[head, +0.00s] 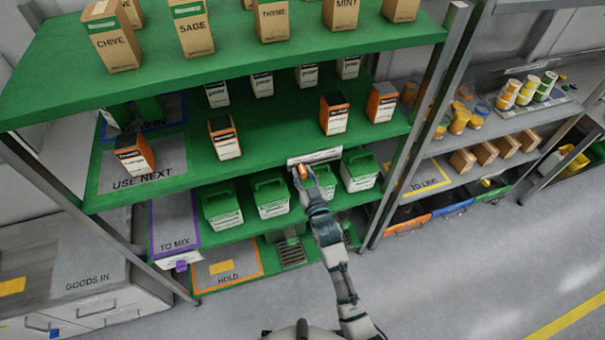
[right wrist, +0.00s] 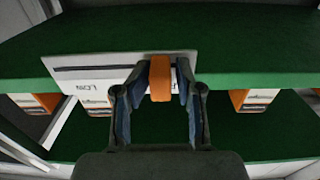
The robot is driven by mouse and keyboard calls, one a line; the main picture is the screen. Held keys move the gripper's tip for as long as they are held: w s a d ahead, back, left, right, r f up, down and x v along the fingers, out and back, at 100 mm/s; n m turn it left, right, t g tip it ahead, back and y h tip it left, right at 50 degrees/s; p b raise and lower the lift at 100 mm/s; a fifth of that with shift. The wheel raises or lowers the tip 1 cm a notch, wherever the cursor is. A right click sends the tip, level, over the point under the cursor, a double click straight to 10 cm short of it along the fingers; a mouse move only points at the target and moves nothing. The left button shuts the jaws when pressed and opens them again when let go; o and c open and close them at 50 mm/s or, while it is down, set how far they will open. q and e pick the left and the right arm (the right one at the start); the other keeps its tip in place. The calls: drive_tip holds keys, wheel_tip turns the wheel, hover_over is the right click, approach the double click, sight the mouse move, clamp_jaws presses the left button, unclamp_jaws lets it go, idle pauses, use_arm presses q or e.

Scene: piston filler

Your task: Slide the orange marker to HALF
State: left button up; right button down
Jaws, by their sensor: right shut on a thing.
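The orange marker (right wrist: 160,78) sits on a white slotted strip (right wrist: 100,68) on the front edge of the green middle shelf. In the right wrist view the marker is right of the strip's middle. The word LOW shows upside down to its left; no HALF label is readable, and my fingers cover part of the strip. My right gripper (right wrist: 158,92) is shut on the marker, with a finger on each side. In the head view the strip (head: 322,156) is small, and my right gripper (head: 301,172) is at its left end. My left gripper is not in view.
Orange-and-white boxes (head: 333,113) stand on the middle shelf (head: 270,138). Green tubs (head: 270,196) stand on the shelf below, close to my right arm. Brown boxes (head: 272,20) stand on the top shelf. A steel post (head: 415,120) rises to the right. The floor (head: 450,270) at right is clear.

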drive_tip(key=shift+s+a, duration=0.1)
drive_tip(key=shift+a, duration=0.15)
drive_tip(key=shift+d, duration=0.1)
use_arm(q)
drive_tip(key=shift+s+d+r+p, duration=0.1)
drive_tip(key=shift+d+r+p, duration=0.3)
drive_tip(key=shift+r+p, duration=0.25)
use_arm(e)
drive_tip(key=d, duration=0.1)
drive_tip(key=w+d, duration=0.1)
drive_tip(key=d, duration=0.3)
drive_tip(key=shift+w, duration=0.4)
drive_tip(key=c, duration=1)
unclamp_jaws()
drive_tip(key=shift+c, duration=0.2)
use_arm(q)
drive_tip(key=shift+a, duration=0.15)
use_arm(e)
drive_tip(key=shift+w+f, duration=0.1)
drive_tip(key=shift+w, duration=0.05)
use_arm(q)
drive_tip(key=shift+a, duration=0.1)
